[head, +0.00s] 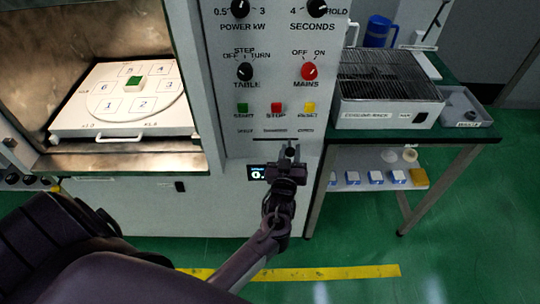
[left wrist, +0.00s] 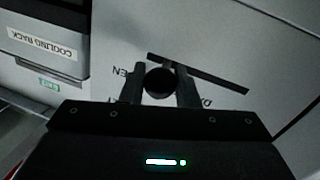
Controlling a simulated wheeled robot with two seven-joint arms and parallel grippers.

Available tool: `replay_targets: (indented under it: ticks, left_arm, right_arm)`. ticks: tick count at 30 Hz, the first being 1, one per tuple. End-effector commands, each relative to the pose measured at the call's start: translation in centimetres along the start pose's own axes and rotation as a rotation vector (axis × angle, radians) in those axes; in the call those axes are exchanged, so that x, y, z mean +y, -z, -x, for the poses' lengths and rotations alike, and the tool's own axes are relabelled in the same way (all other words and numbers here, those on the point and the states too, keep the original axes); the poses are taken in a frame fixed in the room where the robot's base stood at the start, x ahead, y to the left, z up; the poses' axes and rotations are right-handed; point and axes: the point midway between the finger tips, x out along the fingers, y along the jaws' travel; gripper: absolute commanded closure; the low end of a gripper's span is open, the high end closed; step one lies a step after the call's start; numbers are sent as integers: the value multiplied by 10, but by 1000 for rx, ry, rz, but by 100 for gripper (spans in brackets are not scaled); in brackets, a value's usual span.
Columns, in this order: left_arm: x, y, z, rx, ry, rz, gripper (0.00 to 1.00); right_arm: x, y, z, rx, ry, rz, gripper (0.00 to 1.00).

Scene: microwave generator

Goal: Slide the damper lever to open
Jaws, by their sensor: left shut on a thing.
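The damper lever shows as a round dark knob (left wrist: 159,83) in the left wrist view, in front of a dark slot (left wrist: 215,80) in the pale panel. My left gripper (left wrist: 160,88) is shut on the lever, one finger on each side of the knob. The knob is close to the slot's left end in that view, between partly hidden lettering: "EN" on the left and "DA" on the right, upside down. In the head view my left gripper (head: 289,150) is at the lower control panel, beneath the stop and reset buttons, and covers the lever.
The chamber with a numbered turntable (head: 125,90) and green block (head: 134,82) is at left. Above my gripper are the red stop button (head: 278,108) and the dials. The cooling rack bench (head: 460,135) stands at right.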

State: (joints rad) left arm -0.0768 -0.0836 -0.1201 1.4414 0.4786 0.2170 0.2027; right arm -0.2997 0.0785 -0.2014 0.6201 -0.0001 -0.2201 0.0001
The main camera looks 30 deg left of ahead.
Motion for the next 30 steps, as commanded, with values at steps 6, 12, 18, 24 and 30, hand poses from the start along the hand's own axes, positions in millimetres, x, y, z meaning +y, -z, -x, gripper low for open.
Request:
replay_targets:
  ticks: [6,12,18,24,30]
  left_arm:
    - [14,-3,-2,-3,-4,-1,100]
    - [15,-3,-2,-4,-7,0,100]
    - [14,-3,-2,-3,-6,0,51]
    - [13,-3,-2,-2,-3,-1,51]
    - [12,-5,14,-4,-3,-1,51]
  right_arm:
    - [0,0,-4,0,0,0,20]
    - [0,0,-4,0,0,0,20]
    - [0,0,-4,0,0,-1,20]
    - [0,0,-4,0,-1,-1,20]
    - [1,0,-6,0,-1,-2,20]
